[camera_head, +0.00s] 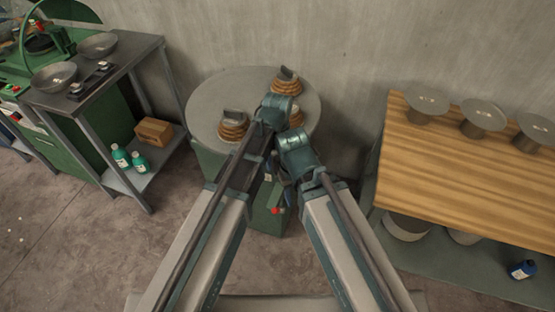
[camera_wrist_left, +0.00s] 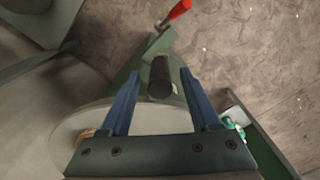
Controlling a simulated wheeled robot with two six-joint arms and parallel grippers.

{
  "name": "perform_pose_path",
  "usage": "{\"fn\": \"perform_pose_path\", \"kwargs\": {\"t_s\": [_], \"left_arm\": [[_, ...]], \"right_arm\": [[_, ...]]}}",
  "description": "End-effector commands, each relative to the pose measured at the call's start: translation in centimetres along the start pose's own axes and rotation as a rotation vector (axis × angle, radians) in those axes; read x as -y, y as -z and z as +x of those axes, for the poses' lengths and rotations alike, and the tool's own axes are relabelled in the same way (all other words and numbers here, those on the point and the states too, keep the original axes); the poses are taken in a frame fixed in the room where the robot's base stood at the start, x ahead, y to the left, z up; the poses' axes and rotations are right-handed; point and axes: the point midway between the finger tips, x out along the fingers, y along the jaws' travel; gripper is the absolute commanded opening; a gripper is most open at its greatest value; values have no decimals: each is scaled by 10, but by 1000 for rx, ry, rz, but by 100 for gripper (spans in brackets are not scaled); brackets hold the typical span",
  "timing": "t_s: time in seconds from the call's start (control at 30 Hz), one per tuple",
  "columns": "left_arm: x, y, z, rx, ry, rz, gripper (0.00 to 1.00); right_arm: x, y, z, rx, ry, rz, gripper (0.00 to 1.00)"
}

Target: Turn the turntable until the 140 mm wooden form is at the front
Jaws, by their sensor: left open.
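The turntable (camera_head: 215,92) is a round grey disc on a green pedestal (camera_head: 268,215). Stacked wooden forms with dark grips stand on it: one at the left front (camera_head: 232,128), one at the back right (camera_head: 286,84), and one at the right partly behind my left wrist. I cannot read their sizes. My left gripper shows in the left wrist view (camera_wrist_left: 160,76), open, its blue fingers either side of a dark upright handle (camera_wrist_left: 160,80) by the turntable's edge. In the head view my arms hide most of it. My right gripper's fingers are hidden below its wrist.
A red-tipped lever (camera_head: 277,211) sticks out of the pedestal. A metal bench (camera_head: 130,52) with bowls stands at the left, with green bottles and a box (camera_head: 154,131) on its lower shelf. A wooden table (camera_head: 455,160) with several metal forms stands at the right.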

Motion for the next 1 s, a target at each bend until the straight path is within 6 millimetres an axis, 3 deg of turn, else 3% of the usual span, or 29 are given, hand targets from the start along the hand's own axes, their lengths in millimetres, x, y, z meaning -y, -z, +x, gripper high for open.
{"fn": "perform_pose_path", "kwargs": {"t_s": [0.03, 0.6, 0.8, 1.0], "left_arm": [[0, 0, -14, 0, 0, 0, 63], [0, 0, -99, 0, 0, 0, 63], [0, 0, -115, 1, 0, 0, 63], [0, 0, -116, 1, 0, 0, 63]], "right_arm": [[-1, -1, -14, 0, 0, 0, 50], [-9, -6, -98, 0, 0, 0, 50], [-11, -7, -114, 0, 0, 0, 50], [-11, -7, -115, 0, 0, 0, 50]]}}
